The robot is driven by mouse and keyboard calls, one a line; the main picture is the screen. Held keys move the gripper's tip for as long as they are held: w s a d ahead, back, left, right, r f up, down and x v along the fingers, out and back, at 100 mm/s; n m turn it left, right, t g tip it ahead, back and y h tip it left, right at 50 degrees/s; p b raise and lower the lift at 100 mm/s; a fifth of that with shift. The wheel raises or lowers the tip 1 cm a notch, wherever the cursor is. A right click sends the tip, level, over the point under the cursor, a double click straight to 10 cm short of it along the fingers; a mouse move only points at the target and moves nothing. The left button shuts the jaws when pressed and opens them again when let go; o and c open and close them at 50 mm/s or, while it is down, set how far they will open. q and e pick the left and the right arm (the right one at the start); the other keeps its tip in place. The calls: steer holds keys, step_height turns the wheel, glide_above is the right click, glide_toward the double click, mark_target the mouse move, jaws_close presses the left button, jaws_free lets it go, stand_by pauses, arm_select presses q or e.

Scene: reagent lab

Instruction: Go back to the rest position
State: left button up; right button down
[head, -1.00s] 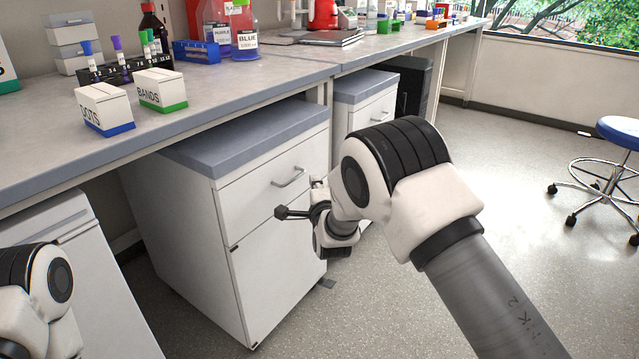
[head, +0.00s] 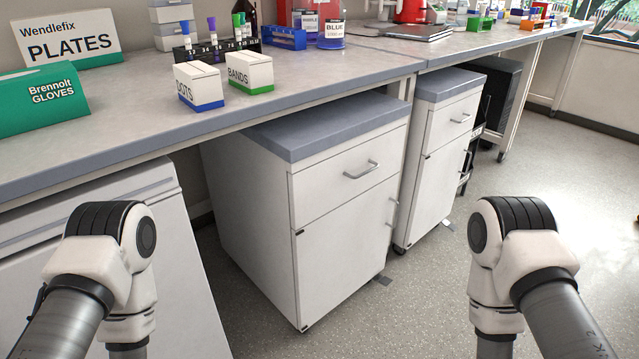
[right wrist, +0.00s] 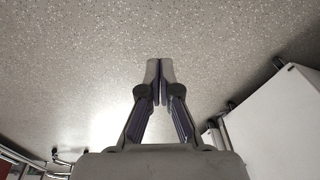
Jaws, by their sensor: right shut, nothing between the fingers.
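My right gripper (right wrist: 160,82) is in the right wrist view, pointing over bare floor. Its two fingers are together at the tips with nothing between them. In the head view my two arms show at the lower left and lower right, elbows up and forearms hanging down. Both grippers are below the frame there, so the left gripper is hidden.
A white drawer cabinet (head: 345,215) stands in front, with a second cabinet (head: 440,150) behind it. The bench (head: 330,80) holds a DOTS box (head: 199,87), a BANDS box (head: 249,73), a GLOVES box (head: 45,108) and a PLATES box (head: 68,38). The floor (head: 410,310) between my arms is clear.

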steer(key=s+r+n+g, duration=0.1)
steer(key=s+n+g, duration=0.1)
steer(key=s+n, duration=0.3)
step_height(320, 180, up, 28)
steer(key=n+p, duration=0.1)
steer(key=p, duration=2.6)
steer(key=shift+w+a+f+p, duration=0.25)
steer(key=shift+w+a+p, duration=0.05)
steer(key=shift+w+a, duration=0.1)
